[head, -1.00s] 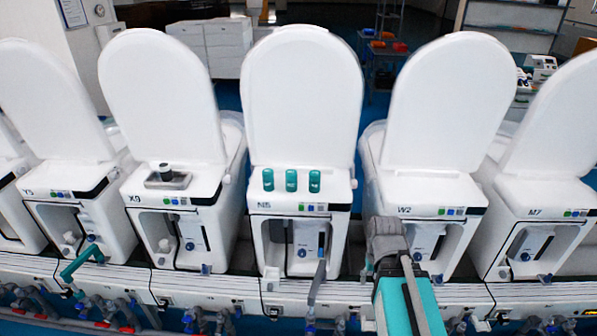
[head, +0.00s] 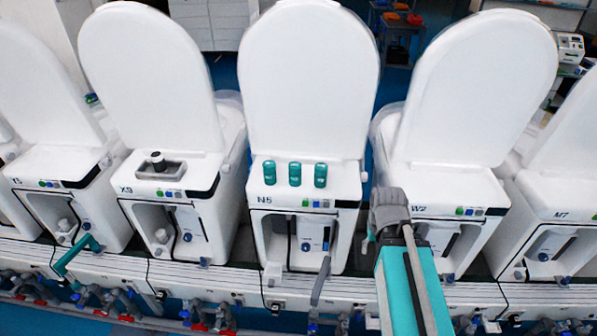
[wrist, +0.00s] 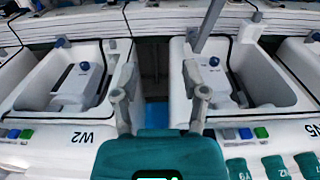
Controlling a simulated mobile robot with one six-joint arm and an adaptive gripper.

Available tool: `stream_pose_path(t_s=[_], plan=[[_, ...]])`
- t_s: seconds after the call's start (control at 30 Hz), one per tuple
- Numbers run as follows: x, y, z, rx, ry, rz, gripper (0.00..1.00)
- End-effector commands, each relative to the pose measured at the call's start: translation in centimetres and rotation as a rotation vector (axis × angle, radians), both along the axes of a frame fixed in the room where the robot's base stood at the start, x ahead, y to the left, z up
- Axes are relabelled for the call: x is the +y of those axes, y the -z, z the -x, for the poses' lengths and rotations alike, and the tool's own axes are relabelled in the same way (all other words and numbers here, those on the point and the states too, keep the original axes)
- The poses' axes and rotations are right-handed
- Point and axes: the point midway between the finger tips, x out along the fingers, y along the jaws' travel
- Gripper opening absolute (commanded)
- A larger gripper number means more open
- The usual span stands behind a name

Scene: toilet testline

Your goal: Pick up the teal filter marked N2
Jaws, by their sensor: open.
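Three teal filters stand in a row on the top of the white toilet unit N5: a left one (head: 269,172), a middle one (head: 295,174) and a right one (head: 320,175). In the wrist view they show at the lower right edge, partly cut off: one (wrist: 240,169), another (wrist: 275,168) and a third (wrist: 308,164). Their marks are too small to read surely; the middle one looks like N2. My gripper (head: 390,210) is right of the filters, in front of the gap between N5 and W2. In the wrist view its fingers (wrist: 159,97) are spread and empty.
Unit N5's raised white lid (head: 308,80) stands right behind the filters. Unit W2 (head: 450,190) is close to my gripper on the right. Unit X9 (head: 170,195) bears a dark-capped item (head: 158,162). Pipes and valves (head: 100,305) run along the front below.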

Motion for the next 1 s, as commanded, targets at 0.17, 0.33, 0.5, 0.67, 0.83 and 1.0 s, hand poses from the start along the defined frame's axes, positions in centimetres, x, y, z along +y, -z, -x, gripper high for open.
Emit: stream_pose_path(t_s=[0.17, 0.33, 0.5, 0.67, 0.83, 1.0], plan=[[0.0, 0.0, 0.0, 0.000, 0.000, 0.000, 0.57], [0.0, 0.0, -0.1, -0.001, -0.005, 0.002, 0.78], [0.4, -0.1, -0.7, -0.007, -0.064, 0.031, 1.00], [1.4, -0.3, -2.1, -0.018, -0.222, 0.106, 1.00], [3.3, -0.9, -4.5, -0.027, -0.483, 0.239, 1.00], [6.0, -2.0, -7.2, -0.019, -0.797, 0.408, 1.00]])
